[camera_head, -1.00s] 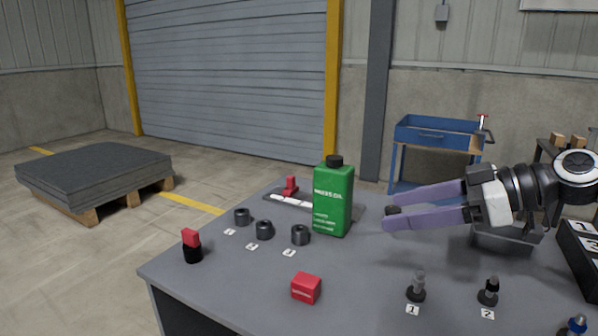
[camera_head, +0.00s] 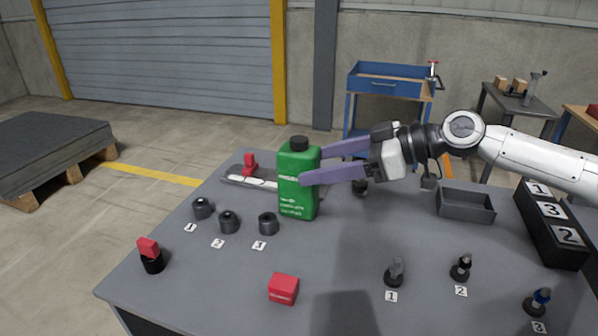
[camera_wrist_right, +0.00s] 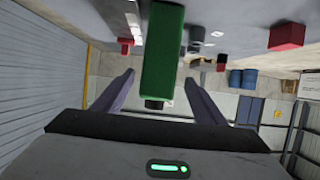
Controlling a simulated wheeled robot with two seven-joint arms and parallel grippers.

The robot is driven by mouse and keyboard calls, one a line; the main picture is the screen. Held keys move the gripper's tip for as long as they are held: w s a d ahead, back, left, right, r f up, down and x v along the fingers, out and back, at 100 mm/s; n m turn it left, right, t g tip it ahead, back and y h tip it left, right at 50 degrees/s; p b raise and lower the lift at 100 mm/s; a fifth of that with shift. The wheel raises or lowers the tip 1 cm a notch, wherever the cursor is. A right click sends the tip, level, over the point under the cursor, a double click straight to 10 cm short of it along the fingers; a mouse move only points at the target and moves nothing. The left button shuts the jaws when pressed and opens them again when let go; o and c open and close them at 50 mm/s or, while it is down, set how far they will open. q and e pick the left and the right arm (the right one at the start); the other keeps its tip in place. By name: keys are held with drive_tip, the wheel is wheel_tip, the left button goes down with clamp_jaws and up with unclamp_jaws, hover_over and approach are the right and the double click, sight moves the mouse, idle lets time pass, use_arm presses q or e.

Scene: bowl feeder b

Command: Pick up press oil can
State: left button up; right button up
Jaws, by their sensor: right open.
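The press oil can (camera_head: 297,186) is a green can with a black cap, standing upright on the grey table (camera_head: 334,279). My right gripper (camera_head: 308,165) comes in from the right, its purple fingers at the upper part of the can. In the right wrist view the can (camera_wrist_right: 163,55) shows between the two spread fingers of the right gripper (camera_wrist_right: 160,88), with a gap on either side. The right gripper is open. I cannot tell whether a finger touches the can. My left gripper is not in view.
Several black rings (camera_head: 228,222) with number cards lie left of the can. A red block (camera_head: 283,288) lies in front, with black pegs (camera_head: 395,271) to its right. A grey tray (camera_head: 466,204) and a numbered black rack (camera_head: 552,224) stand at the right. A red-handled tool (camera_head: 250,164) lies behind.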

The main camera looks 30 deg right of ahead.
sight(299, 169)
drive_tip(key=shift+w+a+p, duration=0.3)
drive_tip(key=shift+w+p, duration=0.1)
drive_tip(key=p+x, duration=0.1)
drive_tip(key=x, duration=0.1)
drive_tip(key=p+x, duration=0.1)
drive_tip(key=x, duration=0.1)
drive_tip(key=shift+d+f, duration=0.1)
drive_tip(key=shift+f, duration=0.25)
drive_tip(key=shift+w+f, duration=0.1)
drive_tip(key=shift+f, duration=0.1)
drive_tip(key=c, duration=1.3)
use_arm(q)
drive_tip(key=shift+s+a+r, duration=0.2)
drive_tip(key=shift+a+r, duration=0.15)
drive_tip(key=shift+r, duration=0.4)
use_arm(e)
drive_tip(key=shift+r, duration=0.15)
drive_tip(key=shift+c, duration=1)
